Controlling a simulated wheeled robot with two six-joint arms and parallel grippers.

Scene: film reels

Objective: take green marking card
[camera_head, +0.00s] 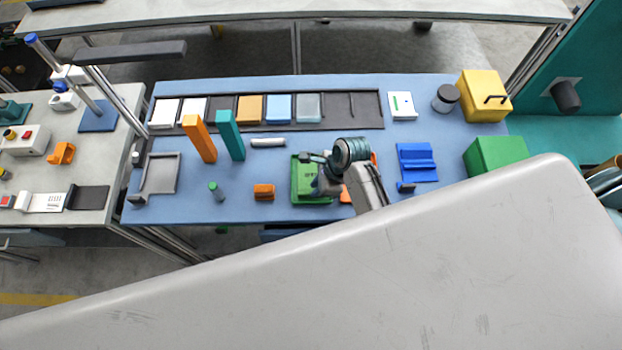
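A flat green piece with small dark marks (303,178), which looks like the green marking card or a holder with it, lies on the blue mat near the middle front. My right gripper (322,184) is over its right side and hides part of it. I cannot tell whether the fingers touch it or whether they are open or shut. A white card with a green stripe (404,104) lies at the back right of the mat. My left gripper is not in view.
A dark rack (366,108) with several coloured blocks runs along the back. Orange (200,138) and teal (230,135) posts stand at left. An orange block (264,192) and a blue holder (417,162) flank the green piece. Yellow (483,95) and green (494,153) boxes stand right.

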